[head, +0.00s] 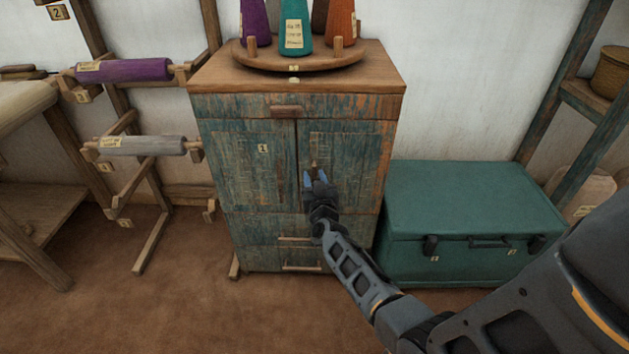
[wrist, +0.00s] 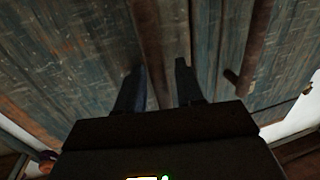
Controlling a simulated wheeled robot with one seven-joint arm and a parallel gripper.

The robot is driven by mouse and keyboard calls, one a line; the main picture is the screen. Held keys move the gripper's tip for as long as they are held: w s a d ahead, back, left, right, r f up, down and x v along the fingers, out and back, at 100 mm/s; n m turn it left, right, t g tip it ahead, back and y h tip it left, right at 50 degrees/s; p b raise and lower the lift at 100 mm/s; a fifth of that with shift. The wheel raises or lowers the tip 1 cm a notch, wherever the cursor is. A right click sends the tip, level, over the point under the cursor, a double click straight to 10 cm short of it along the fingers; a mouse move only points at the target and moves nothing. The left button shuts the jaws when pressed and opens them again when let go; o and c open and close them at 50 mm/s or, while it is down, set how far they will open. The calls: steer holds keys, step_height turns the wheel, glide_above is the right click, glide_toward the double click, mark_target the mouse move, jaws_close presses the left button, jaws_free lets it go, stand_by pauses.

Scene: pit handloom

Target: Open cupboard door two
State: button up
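The blue-green weathered cupboard (head: 232,238) has two doors side by side. The left door (head: 250,185) bears a label "1". The right door (head: 350,150) shows no readable label and looks shut. A small wooden handle (head: 314,163) sits near its left edge. My gripper (head: 315,174) is in front of this door, just below the handle, fingers pointing at it. In the wrist view my gripper (wrist: 160,72) is open, its two fingers apart before the weathered boards. Nothing is clearly held, and I cannot tell whether the fingers touch the door.
A drawer with a wooden pull (head: 286,111) lies above the doors, more pulls below. A round tray (head: 262,60) with several yarn cones stands on top. A teal chest (head: 470,200) is close on the right. Wooden stands with a purple roll (head: 125,70) and grey roll (head: 150,145) are left.

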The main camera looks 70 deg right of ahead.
steer(key=shift+c, duration=0.5)
jaws_close()
steer(key=shift+s+a, duration=0.1)
steer(key=shift+a, duration=0.1)
